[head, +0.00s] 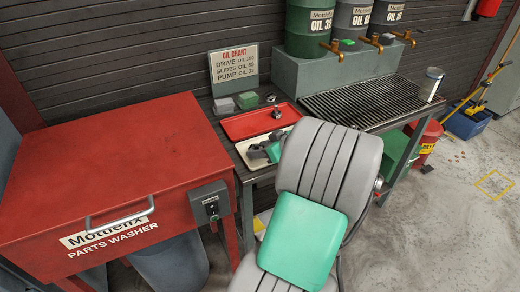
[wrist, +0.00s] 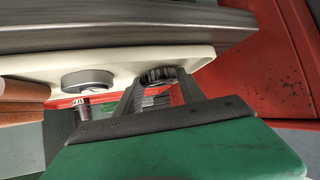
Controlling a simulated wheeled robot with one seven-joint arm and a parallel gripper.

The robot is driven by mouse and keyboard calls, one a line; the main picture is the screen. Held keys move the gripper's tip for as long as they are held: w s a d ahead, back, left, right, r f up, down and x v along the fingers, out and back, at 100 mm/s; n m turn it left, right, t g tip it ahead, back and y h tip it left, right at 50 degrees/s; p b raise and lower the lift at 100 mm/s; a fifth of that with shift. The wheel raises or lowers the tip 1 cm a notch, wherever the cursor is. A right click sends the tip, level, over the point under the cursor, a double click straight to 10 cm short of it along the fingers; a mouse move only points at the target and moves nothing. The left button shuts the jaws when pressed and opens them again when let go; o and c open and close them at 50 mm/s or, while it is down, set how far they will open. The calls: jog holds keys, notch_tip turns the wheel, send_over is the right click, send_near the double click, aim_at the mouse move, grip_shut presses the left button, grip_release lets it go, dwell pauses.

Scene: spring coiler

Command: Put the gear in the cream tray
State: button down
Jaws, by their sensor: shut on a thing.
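The gear (wrist: 160,74) is a dark toothed ring between my fingertips in the wrist view. My gripper (wrist: 158,88) is shut on it. The cream tray (wrist: 120,62) lies behind the gear in that view; I cannot tell whether the gear touches it. In the head view the cream tray (head: 241,149) lies on the bench, and my gripper (head: 258,152) is over it. My arm hides the tray's right part, and the gear is not clear there.
A grey metal ring (wrist: 87,80) is at the cream tray in the wrist view, near an orange-brown piece (wrist: 22,90). A red tray (head: 245,124) with a small metal part (head: 277,113) lies behind. The red parts washer (head: 110,170) stands left, a drain grate (head: 365,103) right.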

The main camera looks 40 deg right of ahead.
jog(key=shift+f, duration=0.25)
